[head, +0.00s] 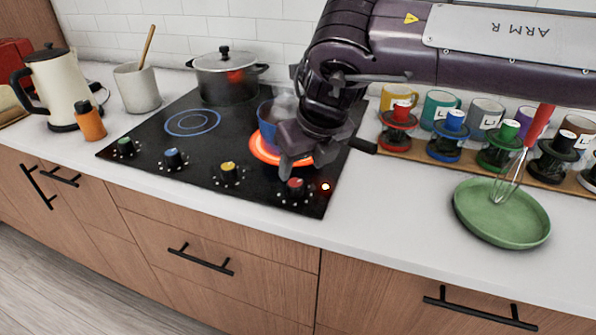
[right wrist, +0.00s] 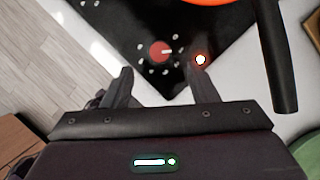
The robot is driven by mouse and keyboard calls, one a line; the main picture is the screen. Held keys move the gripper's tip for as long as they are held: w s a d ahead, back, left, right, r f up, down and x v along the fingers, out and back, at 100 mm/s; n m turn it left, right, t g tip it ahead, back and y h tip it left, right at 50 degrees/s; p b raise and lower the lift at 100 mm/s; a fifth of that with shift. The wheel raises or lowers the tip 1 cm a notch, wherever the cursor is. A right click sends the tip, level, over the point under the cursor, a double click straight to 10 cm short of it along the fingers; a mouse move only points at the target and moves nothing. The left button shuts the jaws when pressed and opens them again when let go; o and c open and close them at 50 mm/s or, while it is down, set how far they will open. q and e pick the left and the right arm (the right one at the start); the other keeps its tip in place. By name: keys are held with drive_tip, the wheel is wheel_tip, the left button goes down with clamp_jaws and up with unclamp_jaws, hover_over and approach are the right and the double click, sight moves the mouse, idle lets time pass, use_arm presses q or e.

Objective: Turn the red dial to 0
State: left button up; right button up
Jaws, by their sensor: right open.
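The red dial (head: 295,184) is on the front right corner of the black cooktop (head: 200,150). In the right wrist view the red dial (right wrist: 160,51) shows a white mark pointing right, toward the side with a glowing red light (right wrist: 200,59). Small white marks ring the dial. My right gripper (head: 289,163) hangs just above and behind the dial in the head view. In the right wrist view my right gripper (right wrist: 162,72) has its two fingers apart, with the dial beyond and between the tips, not gripped. My left gripper is out of view.
A black handle (right wrist: 280,60) juts right of the dial. Green, blue and yellow dials line the front edge. A green plate (head: 500,220) with a whisk lies right.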

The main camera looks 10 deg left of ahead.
sight(296, 183)
drive_tip(key=x, duration=0.5)
drive_tip(key=shift+w+f, duration=0.1)
drive_tip(key=shift+f, duration=0.15)
drive_tip(key=shift+a+f, duration=0.1)
drive_tip(key=shift+f, duration=0.2)
drive_tip(key=shift+w, duration=0.1)
drive_tip(key=shift+c, duration=0.4)
drive_tip(key=c, duration=0.9)
